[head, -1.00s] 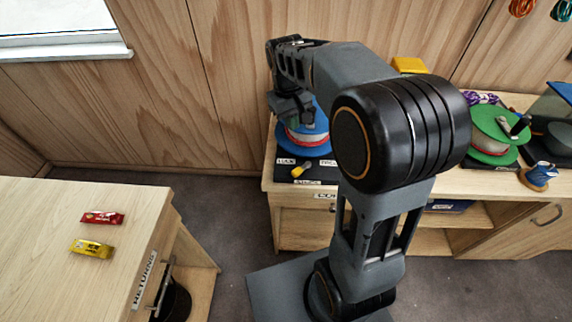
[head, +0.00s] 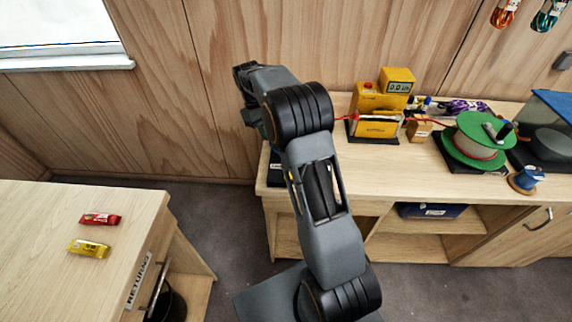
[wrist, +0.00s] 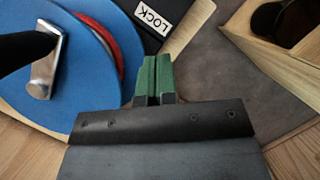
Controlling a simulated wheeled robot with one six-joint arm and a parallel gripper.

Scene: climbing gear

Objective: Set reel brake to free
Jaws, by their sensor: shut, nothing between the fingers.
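The blue reel (wrist: 75,95) with its silver crank (wrist: 46,66) and a red line on its drum fills the left of the wrist view. A black base plate (wrist: 147,36) with a white LOCK label (wrist: 153,18) lies beside it. The brake lever is not visible in the wrist view, and the FREE label is not either. In the head view my arm hides most of the reel and plate. My gripper (wrist: 155,62) is shut and empty, its green fingers over the plate's edge near the LOCK label. I cannot tell whether they touch anything.
The bench (head: 404,172) holds a yellow meter box (head: 397,85), a green reel (head: 474,140) and a small blue spool (head: 526,178) to the right. A returns table (head: 60,215) with red (head: 100,219) and yellow (head: 89,248) wrapped bars stands left. Floor lies between them.

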